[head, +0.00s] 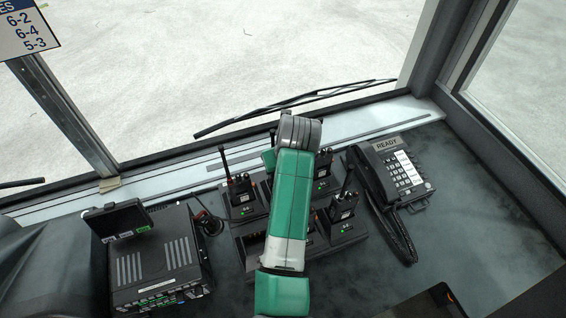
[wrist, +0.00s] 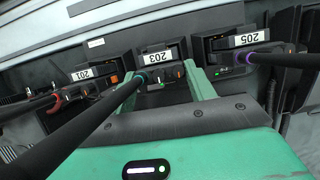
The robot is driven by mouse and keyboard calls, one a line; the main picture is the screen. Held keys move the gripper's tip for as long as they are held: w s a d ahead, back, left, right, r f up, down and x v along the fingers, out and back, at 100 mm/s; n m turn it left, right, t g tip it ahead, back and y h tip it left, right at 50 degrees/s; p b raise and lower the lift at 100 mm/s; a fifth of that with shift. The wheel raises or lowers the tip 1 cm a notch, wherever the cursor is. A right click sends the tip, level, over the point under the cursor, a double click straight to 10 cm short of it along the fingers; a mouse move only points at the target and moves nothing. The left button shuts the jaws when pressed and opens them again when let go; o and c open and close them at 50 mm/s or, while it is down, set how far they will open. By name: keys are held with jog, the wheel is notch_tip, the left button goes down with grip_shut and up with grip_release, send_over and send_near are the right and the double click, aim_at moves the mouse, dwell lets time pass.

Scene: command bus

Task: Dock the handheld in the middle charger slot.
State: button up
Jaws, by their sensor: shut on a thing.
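In the wrist view my gripper (wrist: 164,84) has its two green fingers on either side of a black handheld (wrist: 160,72) with a teal antenna ring, and is shut on it. In the head view my green arm covers the middle of the charger bank (head: 246,232) and hides the gripper and this handheld.
Other handhelds stand at the left (head: 241,190), back right (head: 322,168) and front right (head: 343,206) of the bank, antennas up. A desk phone (head: 388,178) is to the right and a radio unit (head: 158,262) to the left.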

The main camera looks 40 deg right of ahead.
jog(key=shift+f, duration=0.15)
dwell(0.4)
jog(key=o, duration=1.7)
jog(key=shift+c, duration=0.2)
jog(key=v, duration=0.7)
jog(key=shift+s+r, duration=0.15)
jog(key=shift+r, duration=0.2)
